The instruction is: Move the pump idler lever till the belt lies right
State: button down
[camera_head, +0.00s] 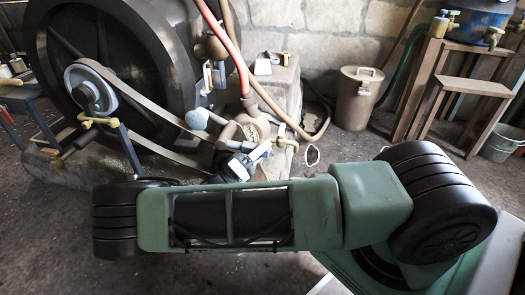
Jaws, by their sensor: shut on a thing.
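The flat grey belt (160,113) runs from the small pulley (90,90) on the flywheel's hub down and right toward the pump (249,127). Its upper and lower runs show, but its right end is largely hidden behind pump parts and my gripper. My gripper (236,165) is at the pump's lower front, at the belt's right end. It is shut on what appears to be the pump idler lever; the fingertips and grasped part are small and partly hidden. I cannot tell how the belt sits at the pump end.
The big dark flywheel (135,45) stands at left on a concrete base. A blue-grey knob (197,119) and red hose (225,45) are close above my gripper. A lidded brown can (357,98) and wooden stand (455,85) are at right. Floor between is mostly clear.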

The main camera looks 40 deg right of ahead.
jog(key=shift+r+n+t+h+p, duration=0.4)
jog(key=shift+r+n+t+p, duration=0.2)
jog(key=shift+r+n+p, duration=0.3)
jog(key=shift+r+n+t+h+p, duration=0.3)
jog(key=shift+r+n+t+p, duration=0.1)
jog(key=shift+n+p, duration=0.15)
jog(key=c, duration=1.1)
grip_release()
jog(key=shift+f, duration=0.1)
jog(key=p+v, duration=0.1)
jog(key=v, duration=1.6)
jog(key=shift+a, duration=0.2)
